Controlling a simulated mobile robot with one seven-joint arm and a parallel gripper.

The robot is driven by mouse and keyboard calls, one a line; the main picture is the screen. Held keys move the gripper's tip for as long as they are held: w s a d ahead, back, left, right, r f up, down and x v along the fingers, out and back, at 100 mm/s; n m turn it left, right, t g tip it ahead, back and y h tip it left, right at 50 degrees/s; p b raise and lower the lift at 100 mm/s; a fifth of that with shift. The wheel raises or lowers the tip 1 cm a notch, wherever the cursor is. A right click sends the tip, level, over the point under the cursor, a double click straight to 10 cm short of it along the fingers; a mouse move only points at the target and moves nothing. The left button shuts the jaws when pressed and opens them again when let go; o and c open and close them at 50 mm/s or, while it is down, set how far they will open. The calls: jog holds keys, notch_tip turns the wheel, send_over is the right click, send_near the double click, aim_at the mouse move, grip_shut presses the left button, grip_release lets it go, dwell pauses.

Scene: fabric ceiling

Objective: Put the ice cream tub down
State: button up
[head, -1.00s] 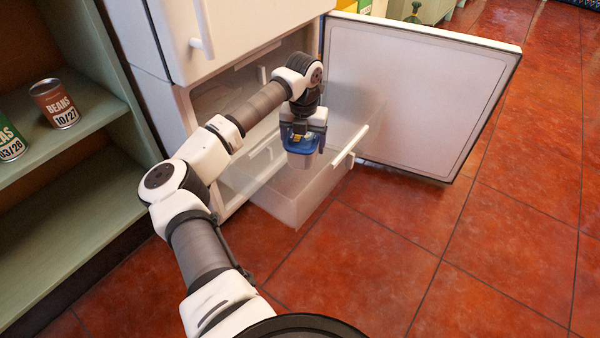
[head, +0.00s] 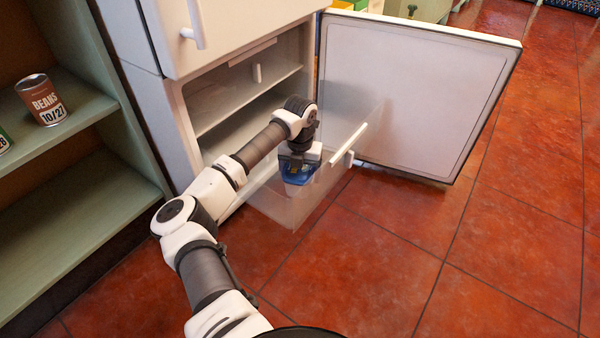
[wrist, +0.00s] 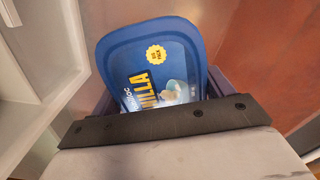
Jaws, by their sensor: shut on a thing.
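The ice cream tub (head: 298,177) has a blue lid and is in my gripper (head: 298,165). In the wrist view the tub's blue lid (wrist: 160,45) shows a yellow badge and partly hidden vanilla lettering. The gripper's fingers are at the lid's two sides, shut on the tub. In the head view the tub hangs below the gripper, within the pulled-out clear freezer drawer (head: 285,210), and its lower part is seen through the drawer's wall. Whether the tub touches the drawer's bottom cannot be told.
The freezer door (head: 415,95) stands wide open on the right. A freezer shelf (head: 245,100) lies above the drawer. A green shelf unit (head: 75,125) with a beans can (head: 42,100) is at left. The tiled floor (head: 400,260) in front is clear.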

jog(key=shift+f, duration=0.15)
jog(key=o, duration=1.1)
jog(key=shift+o, duration=0.2)
notch_tip(320, 180, up, 12)
jog(key=p, duration=0.4)
jog(key=shift+f+p, duration=0.2)
jog(key=shift+p, duration=0.1)
jog(key=shift+r, duration=0.4)
jog(key=shift+d, duration=0.1)
